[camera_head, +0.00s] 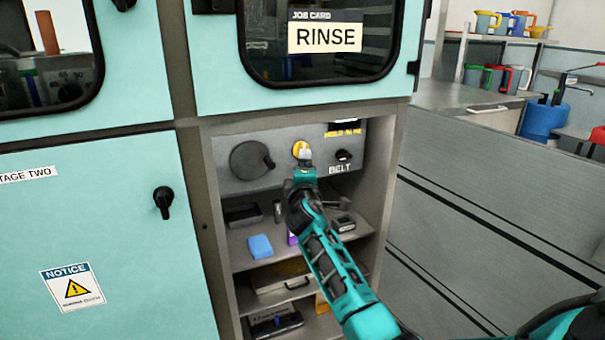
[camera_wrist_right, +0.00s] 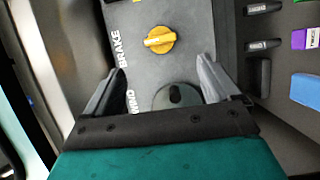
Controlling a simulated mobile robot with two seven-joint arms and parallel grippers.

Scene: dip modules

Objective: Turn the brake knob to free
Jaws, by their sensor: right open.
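The brake knob (camera_head: 299,147) is yellow and sits on the grey control panel (camera_head: 224,178) in the open cabinet bay. In the right wrist view the knob (camera_wrist_right: 160,40) has a pale bar across it and stands beside the word BRAKE. My right gripper (camera_head: 304,160) is in front of the knob and hides its lower part in the head view. In the wrist view the right gripper (camera_wrist_right: 160,66) is open and empty, its fingertips spread wider than the knob and apart from it. My left gripper is not in view.
A large dark round dial (camera_head: 250,160) with a handle is left of the knob. A small black knob (camera_head: 343,156) marked BELT is right of it. A display (camera_head: 345,128) with yellow lettering sits above. Shelves below hold a blue block (camera_head: 260,247) and several dark items.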

